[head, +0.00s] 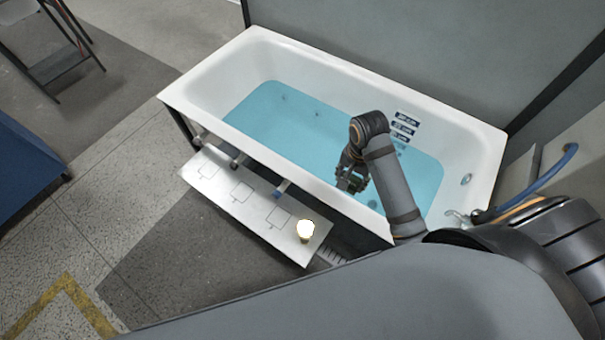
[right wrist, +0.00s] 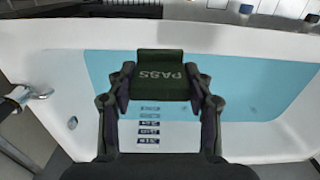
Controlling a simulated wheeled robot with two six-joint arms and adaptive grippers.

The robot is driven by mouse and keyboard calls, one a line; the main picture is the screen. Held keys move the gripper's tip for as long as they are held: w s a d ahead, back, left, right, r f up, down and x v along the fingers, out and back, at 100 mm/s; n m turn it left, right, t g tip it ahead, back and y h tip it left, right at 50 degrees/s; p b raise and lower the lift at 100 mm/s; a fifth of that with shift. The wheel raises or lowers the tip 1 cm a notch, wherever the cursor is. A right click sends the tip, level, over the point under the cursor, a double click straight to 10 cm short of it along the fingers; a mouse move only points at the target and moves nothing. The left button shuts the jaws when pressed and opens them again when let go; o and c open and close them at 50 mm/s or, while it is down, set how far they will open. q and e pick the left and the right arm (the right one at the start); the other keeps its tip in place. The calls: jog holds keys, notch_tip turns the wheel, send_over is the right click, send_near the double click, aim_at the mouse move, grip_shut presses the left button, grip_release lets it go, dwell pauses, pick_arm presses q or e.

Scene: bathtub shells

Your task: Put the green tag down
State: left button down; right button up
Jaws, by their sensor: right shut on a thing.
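My right gripper (head: 351,180) is above the tub's front side in the head view. In the right wrist view the gripper (right wrist: 160,88) is shut on the green tag (right wrist: 160,72), a dark green block marked PASS, with a finger on each side. The lettering reads upside down there. I cannot make out the tag clearly in the head view. My left gripper is not in view.
A white bathtub (head: 330,68) holds blue water (head: 270,115). A white shelf (head: 225,170) with outlined squares runs along its front. A glowing pale lamp or cup (head: 306,230) stands at its right end.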

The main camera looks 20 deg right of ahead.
jog(key=shift+s+r, duration=0.1)
jog(key=shift+r, duration=0.1)
jog(key=shift+w+a+f, duration=0.1)
jog(key=shift+w+a, duration=0.1)
jog(key=shift+w, duration=0.05)
jog(key=w+a+f, duration=0.2)
jog(key=w+f, duration=0.1)
jog(key=w+a+f+p, duration=0.1)
jog(key=w+a+f, duration=0.1)
jog(key=w, duration=0.2)
jog(key=w+a+f+p, duration=0.1)
jog(key=w+a+f, duration=0.2)
jog(key=shift+w+f, duration=0.25)
jog(key=shift+f, duration=0.05)
jog(key=shift+w+a+f, duration=0.2)
jog(key=shift+w+f, duration=0.1)
jog(key=shift+f, duration=0.2)
jog(key=shift+w+a+f, duration=0.1)
jog(key=shift+f, duration=1.6)
jog(key=shift+f, duration=0.15)
jog(key=o, duration=1.2)
jog(key=shift+c, duration=0.2)
